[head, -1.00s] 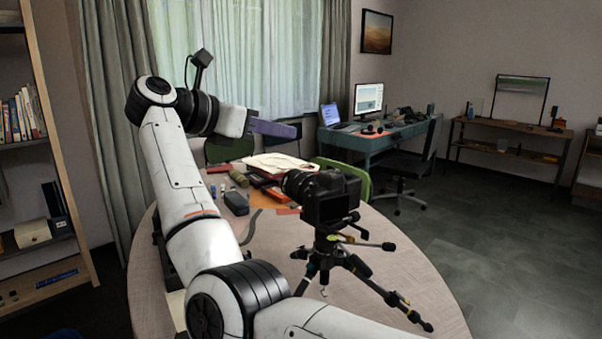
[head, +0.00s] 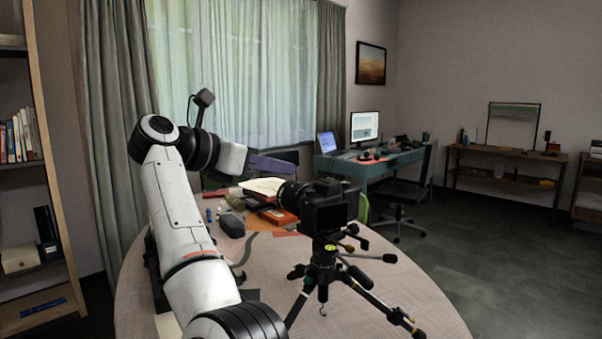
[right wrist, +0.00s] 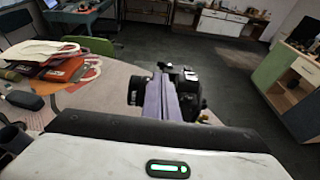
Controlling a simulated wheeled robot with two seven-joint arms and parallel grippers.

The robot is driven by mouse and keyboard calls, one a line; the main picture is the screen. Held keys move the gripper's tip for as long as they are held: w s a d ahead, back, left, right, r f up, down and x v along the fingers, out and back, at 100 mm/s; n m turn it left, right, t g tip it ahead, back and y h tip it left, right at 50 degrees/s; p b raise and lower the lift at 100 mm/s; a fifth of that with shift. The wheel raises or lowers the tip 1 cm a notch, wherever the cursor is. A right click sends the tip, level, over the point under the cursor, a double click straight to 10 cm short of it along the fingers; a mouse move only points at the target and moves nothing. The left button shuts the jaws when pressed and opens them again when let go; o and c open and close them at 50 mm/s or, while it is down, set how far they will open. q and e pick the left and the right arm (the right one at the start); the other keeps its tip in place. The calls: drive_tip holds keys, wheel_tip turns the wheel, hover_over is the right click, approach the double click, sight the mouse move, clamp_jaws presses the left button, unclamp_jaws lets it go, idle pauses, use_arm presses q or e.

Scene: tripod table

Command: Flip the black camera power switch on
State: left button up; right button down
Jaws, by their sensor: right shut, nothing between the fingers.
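The black camera (head: 325,207) stands upright on a black tripod (head: 322,268) on the round table (head: 385,285), its back screen facing me. It also shows in the right wrist view (right wrist: 188,82), partly behind my fingers. The power switch is too small to tell in either view. My right gripper (head: 284,164) has purple fingers, shut and empty, beyond and left of the camera in the head view. In the right wrist view the fingers (right wrist: 163,86) overlap the camera in the picture; I cannot tell whether they touch it. My left gripper is out of view.
A red box (head: 279,216), a dark case (head: 232,225) and papers lie on the table left of the camera. The tripod legs spread over the front right. A green chair (right wrist: 98,46) stands at the table's far side. Bare tabletop lies at the front.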

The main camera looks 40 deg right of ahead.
sight(325, 176)
drive_tip(key=x, duration=0.9)
drive_tip(key=shift+d, duration=0.25)
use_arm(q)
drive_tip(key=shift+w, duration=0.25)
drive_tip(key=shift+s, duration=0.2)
use_arm(e)
drive_tip(key=shift+s, duration=0.1)
